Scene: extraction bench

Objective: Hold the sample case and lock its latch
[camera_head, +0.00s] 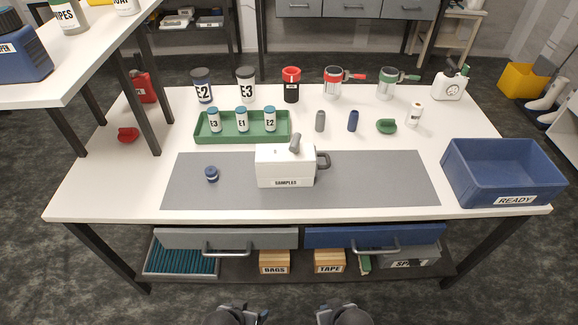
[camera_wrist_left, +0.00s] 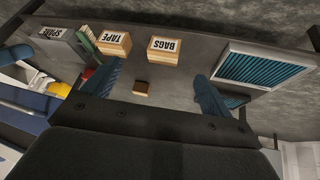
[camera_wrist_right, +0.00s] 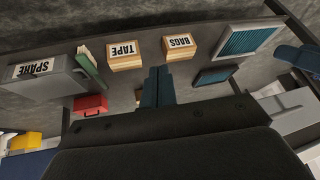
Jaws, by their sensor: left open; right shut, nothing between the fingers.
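The sample case (camera_head: 272,166), a white box labelled SAMPLES, stands on the grey mat (camera_head: 385,182) in the head view. A grey latch lever (camera_head: 295,142) sticks up, tilted, at its top. A dark grey handle (camera_head: 325,160) is on its right side. My left gripper (camera_wrist_left: 155,90) is open and empty in the left wrist view, its two blue fingers wide apart. My right gripper (camera_wrist_right: 157,86) is shut and empty in the right wrist view, its fingers together. Both arms show only at the bottom edge of the head view, in front of the table and apart from the case.
A green tray (camera_head: 203,140) with several white bottles stands behind the case. A blue READY bin (camera_head: 505,190) stands at the right. A small blue-capped item (camera_head: 211,174) lies on the mat left of the case. Drawers (camera_head: 226,239) and a lower shelf with boxes lie below the tabletop.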

